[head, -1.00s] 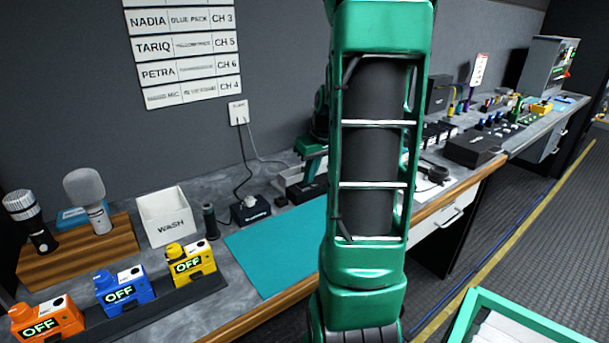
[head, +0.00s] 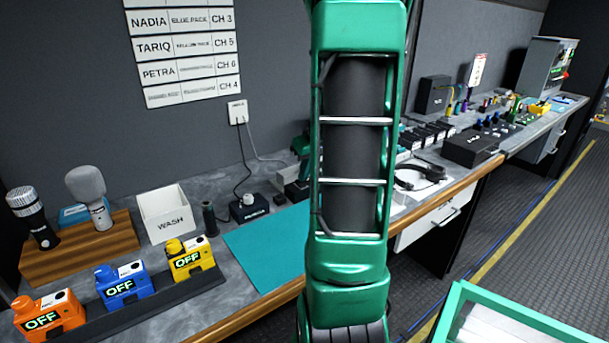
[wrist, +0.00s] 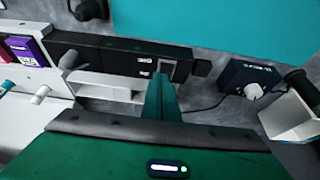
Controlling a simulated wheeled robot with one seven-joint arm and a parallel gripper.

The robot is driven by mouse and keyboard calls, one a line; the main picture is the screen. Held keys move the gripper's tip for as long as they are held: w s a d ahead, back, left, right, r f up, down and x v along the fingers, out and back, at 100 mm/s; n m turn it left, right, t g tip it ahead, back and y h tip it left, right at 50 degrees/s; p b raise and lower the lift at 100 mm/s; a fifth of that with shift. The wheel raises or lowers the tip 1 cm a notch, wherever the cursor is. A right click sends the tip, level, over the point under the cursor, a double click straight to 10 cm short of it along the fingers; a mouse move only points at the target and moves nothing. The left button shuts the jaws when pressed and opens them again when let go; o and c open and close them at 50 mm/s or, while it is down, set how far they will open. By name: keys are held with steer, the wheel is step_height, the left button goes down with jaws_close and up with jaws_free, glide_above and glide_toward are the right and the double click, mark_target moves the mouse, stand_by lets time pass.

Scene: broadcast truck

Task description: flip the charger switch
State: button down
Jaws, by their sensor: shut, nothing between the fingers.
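In the wrist view a long black charger (wrist: 110,57) lies across the upper middle, with coloured packs at its left part. Near its right end is a pale-framed switch (wrist: 168,68); which way it is set is too small to tell. My gripper (wrist: 163,88) is shut and empty, its green fingers pointing at the switch with the tips just below it in the picture. I cannot tell whether they touch it.
A teal mat (head: 268,248) lies in front. Orange, blue and yellow OFF packs (head: 120,285) line the left front. A headset (head: 420,176) lies right of my arm.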

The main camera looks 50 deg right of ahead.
mark_target(303, 183)
steer(key=shift+w+r, duration=0.15)
steer(key=shift+r, duration=0.45)
step_height(303, 183, up, 3)
steer(key=shift+w+r, duration=0.1)
steer(key=shift+w, duration=0.05)
steer(key=s+a+r, duration=0.2)
steer(key=s+r, duration=0.4)
steer(key=r, duration=0.1)
steer(key=shift+r, duration=0.1)
